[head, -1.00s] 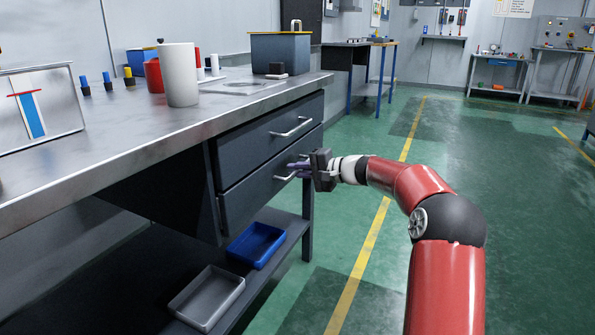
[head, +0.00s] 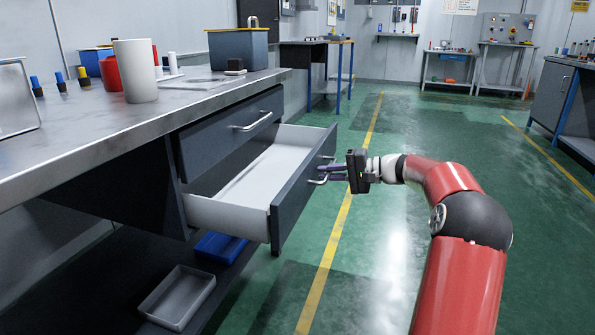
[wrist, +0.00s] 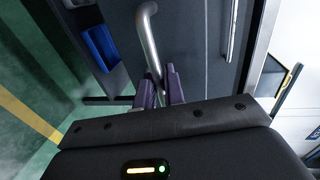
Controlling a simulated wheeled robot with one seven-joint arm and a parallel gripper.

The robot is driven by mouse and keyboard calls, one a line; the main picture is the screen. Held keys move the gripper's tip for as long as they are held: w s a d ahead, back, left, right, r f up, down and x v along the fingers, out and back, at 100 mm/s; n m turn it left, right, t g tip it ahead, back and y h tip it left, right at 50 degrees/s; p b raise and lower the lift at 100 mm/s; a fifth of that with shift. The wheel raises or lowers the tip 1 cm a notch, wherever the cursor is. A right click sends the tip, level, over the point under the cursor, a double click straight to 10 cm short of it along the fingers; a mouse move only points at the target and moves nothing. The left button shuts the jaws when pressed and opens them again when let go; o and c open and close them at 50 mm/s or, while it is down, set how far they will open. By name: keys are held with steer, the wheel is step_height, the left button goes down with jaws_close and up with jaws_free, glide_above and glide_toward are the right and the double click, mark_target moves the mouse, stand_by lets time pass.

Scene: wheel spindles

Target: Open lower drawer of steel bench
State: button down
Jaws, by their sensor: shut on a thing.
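The lower drawer (head: 268,177) of the steel bench (head: 150,120) stands well open, its pale inside showing and looking empty. Its dark front carries a bar handle (head: 318,181). My gripper (head: 330,172) is shut on this handle, in front of the drawer face. In the wrist view the purple fingers (wrist: 160,88) close around the handle (wrist: 150,40) near one end. The upper drawer (head: 228,130) above is shut, with its own handle (head: 252,121).
On the bench top stand a white cylinder (head: 135,72), a red container (head: 111,73) and a blue-grey box (head: 238,48). A grey tray (head: 177,297) and a blue tray (head: 219,247) lie on the shelf below. The green floor to the right is clear.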

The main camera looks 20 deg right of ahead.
steer(key=f+v, duration=0.1)
steer(key=v, duration=0.6)
steer(key=shift+s+d+f, duration=0.2)
steer(key=shift+d+f, duration=0.05)
steer(key=shift+f, duration=0.05)
steer(key=c, duration=1.6)
jaws_free()
steer(key=p+v, duration=0.1)
steer(key=v, duration=0.6)
steer(key=shift+s+d+r+p, duration=0.1)
steer(key=shift+s+d+p, duration=0.1)
steer(key=shift+d+p, duration=0.1)
